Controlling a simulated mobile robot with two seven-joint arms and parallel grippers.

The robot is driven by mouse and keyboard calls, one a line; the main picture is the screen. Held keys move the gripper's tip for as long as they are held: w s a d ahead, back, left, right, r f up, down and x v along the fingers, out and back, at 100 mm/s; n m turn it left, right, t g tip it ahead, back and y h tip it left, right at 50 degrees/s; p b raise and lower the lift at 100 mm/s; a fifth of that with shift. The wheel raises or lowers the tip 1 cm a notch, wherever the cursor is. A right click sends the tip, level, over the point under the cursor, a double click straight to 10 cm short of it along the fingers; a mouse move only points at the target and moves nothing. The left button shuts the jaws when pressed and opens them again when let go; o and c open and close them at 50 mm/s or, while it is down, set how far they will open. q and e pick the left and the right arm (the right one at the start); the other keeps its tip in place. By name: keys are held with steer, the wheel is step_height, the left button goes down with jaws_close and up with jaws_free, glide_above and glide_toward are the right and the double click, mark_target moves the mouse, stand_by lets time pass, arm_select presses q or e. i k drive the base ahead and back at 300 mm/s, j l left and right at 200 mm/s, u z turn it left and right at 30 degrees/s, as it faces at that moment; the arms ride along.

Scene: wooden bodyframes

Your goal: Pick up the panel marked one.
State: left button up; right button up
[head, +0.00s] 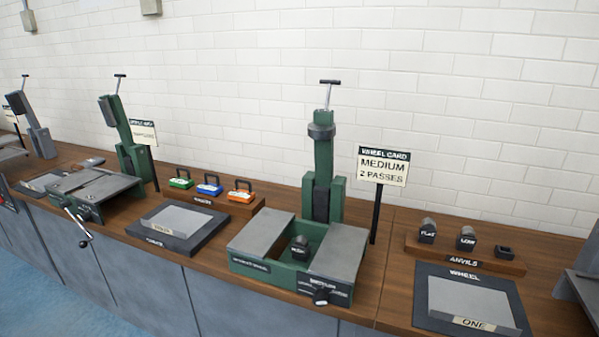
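The panel marked one (471,302) is a light grey sheet with a cream label reading ONE along its front edge. It lies on a dark mat labelled WHEEL (502,294) at the lower right of the head view, close to the front of the wooden bench. Neither of my grippers shows in this view.
A green wheel machine (323,170) stands left of the mat, with a card reading MEDIUM 2 PASSES (383,167) beside it. An anvils rack (464,255) sits behind the mat. Another grey panel (178,219) lies on a dark mat further left. A grey object (585,285) stands at the right edge.

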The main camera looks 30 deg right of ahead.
mark_target(477, 307)
steer(key=z, duration=2.05)
steer(key=u, duration=0.8)
steer(key=l+u, duration=0.4)
steer(key=k+l+u, duration=0.15)
steer(key=l+u, duration=0.15)
steer(key=u, duration=0.15)
steer(key=k+l+u, duration=0.2)
steer(key=l, duration=0.2)
steer(key=k+l+u, duration=0.35)
steer(key=l, duration=0.3)
steer(key=k+l, duration=0.3)
steer(key=l+u, duration=0.05)
steer(key=l, duration=0.1)
